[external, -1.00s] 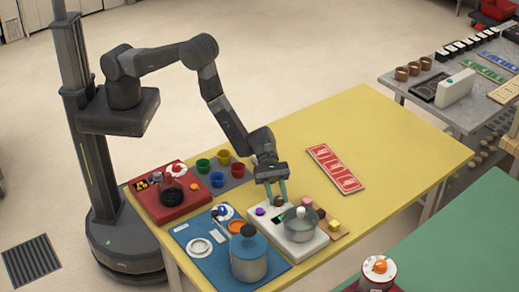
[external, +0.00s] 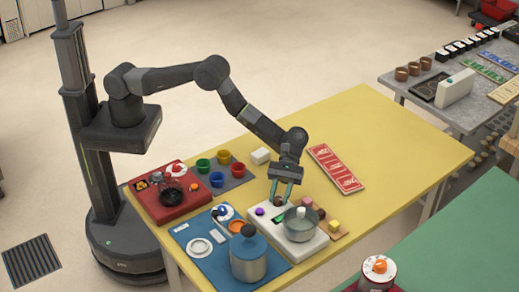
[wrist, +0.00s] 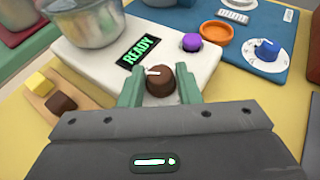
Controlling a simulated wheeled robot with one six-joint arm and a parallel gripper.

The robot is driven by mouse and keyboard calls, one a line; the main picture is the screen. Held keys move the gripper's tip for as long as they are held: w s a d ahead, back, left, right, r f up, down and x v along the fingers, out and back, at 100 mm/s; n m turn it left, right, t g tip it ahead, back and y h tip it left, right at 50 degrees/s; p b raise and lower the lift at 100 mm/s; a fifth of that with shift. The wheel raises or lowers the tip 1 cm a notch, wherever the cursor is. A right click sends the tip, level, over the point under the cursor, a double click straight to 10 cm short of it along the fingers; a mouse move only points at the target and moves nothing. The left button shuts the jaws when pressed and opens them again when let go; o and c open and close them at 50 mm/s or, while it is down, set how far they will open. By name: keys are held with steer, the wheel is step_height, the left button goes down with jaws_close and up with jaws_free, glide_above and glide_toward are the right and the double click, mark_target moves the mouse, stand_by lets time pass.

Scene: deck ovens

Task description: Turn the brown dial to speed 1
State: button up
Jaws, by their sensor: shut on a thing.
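The brown dial (wrist: 161,82) sits on the near edge of a white cooker base (wrist: 105,66). In the wrist view it stands between my two green fingers, and its white pointer mark points left. My gripper (wrist: 160,88) is shut on the dial. In the external view, my gripper (external: 281,200) reaches down at the back edge of the white base (external: 297,246), and the dial is hard to make out there. A green display (wrist: 138,51) reading "READY" lies just beyond the dial. No speed numbers are readable around it.
A purple knob (wrist: 192,42) is close to my right finger in the wrist view. A blue station (external: 195,252) adjoins.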

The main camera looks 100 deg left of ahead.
steer(key=shift+w+m+g+b, duration=0.1)
steer(key=shift+m+g+b, duration=0.85)
steer(key=shift+g, duration=0.15)
steer(key=o, duration=0.9)
steer(key=shift+o, duration=0.2)
steer(key=b+v, duration=0.1)
steer(key=v, duration=1.3)
steer(key=shift+r+b, duration=0.15)
steer(key=shift+b, duration=0.25)
steer(key=shift+d, duration=0.25)
steer(key=p+x, duration=0.2)
steer(key=x, duration=1.2)
steer(key=shift+a, duration=0.25)
